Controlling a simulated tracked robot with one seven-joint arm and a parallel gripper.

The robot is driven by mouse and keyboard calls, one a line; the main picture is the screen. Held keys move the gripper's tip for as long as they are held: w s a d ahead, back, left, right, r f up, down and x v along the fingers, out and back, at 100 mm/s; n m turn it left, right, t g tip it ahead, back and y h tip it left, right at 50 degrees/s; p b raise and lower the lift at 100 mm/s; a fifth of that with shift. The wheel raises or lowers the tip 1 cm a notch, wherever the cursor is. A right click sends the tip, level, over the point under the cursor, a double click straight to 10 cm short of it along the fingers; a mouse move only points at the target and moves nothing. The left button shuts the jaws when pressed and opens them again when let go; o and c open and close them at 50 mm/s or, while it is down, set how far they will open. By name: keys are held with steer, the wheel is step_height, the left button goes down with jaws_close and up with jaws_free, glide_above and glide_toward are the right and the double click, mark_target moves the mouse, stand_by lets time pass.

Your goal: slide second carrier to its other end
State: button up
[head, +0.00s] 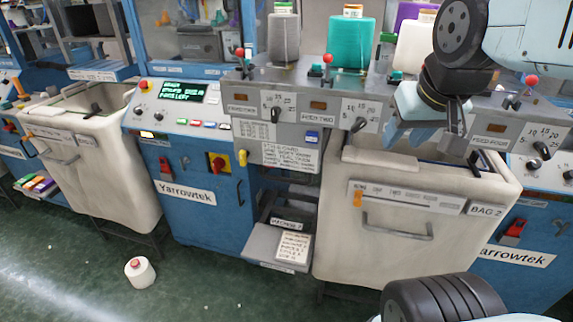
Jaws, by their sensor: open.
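Several small ball-topped sliders stand along the grey top deck of the knitting machine. The second from the left has a red ball (327,59), behind the panel marked feed two (313,117); I take this as the second carrier. Its track and which end it is at are too small to tell. My gripper (435,148) is at the right, in front of the feed panel and above the rim of bag 2, well right of that carrier and apart from it. Its jaws are open, with nothing seen between them. My arm hides the deck behind it.
Other red-balled sliders are at left (239,53) and right (531,81). Black dial knobs (358,124) jut from the front panel. Bag 2 (400,245) hangs below.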

steer(key=shift+w, duration=0.15)
steer(key=m+t+h, duration=0.6)
steer(key=m+h, duration=0.5)
steer(key=m, duration=1.5)
glide_toward(284, 181)
steer(key=x, duration=1.3)
